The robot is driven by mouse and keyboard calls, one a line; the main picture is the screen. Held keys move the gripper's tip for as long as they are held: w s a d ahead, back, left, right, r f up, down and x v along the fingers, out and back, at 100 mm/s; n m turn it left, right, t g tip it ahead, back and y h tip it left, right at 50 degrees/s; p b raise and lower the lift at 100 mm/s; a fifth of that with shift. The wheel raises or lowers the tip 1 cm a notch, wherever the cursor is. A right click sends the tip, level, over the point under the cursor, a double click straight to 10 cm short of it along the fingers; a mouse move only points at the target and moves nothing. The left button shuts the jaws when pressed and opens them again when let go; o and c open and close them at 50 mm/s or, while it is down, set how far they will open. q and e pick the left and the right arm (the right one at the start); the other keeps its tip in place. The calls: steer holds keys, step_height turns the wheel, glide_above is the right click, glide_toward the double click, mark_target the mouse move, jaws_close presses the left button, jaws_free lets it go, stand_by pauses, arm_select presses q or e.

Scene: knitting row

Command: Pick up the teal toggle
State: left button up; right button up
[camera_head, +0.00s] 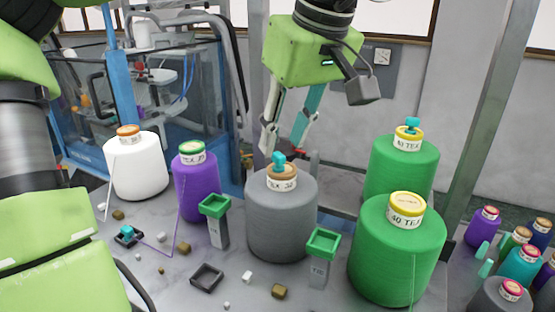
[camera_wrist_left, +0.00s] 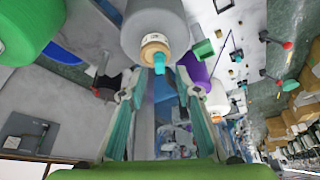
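Several teal toggles show. One teal toggle (camera_head: 279,159) sits on the tan cap of the grey yarn cone (camera_head: 283,218) in the middle; it also shows in the left wrist view (camera_wrist_left: 159,63), ahead between the fingertips. Another teal toggle (camera_head: 412,124) is on the yellow cap of the rear green cone (camera_head: 400,175). A third teal piece (camera_head: 127,231) lies in a small dark tray at the left. My left gripper (camera_head: 286,138) is open and empty, with its fingers pointing down just above and behind the grey cone's cap. My right gripper is not in view.
A white cone (camera_head: 137,170) and a purple cone (camera_head: 196,190) stand left of the grey cone, a front green cone (camera_head: 398,255) right. Green-topped posts (camera_head: 215,207) (camera_head: 322,243) stand in front. A dark square frame (camera_head: 206,277) and small blocks litter the table front.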

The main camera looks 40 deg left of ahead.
mark_target(279, 154)
arm_select(q)
steer(key=x, duration=0.3)
steer(key=shift+p, duration=0.35)
steer(key=shift+f, duration=0.2)
steer(key=shift+w+a, duration=0.1)
steer(key=c, duration=0.8)
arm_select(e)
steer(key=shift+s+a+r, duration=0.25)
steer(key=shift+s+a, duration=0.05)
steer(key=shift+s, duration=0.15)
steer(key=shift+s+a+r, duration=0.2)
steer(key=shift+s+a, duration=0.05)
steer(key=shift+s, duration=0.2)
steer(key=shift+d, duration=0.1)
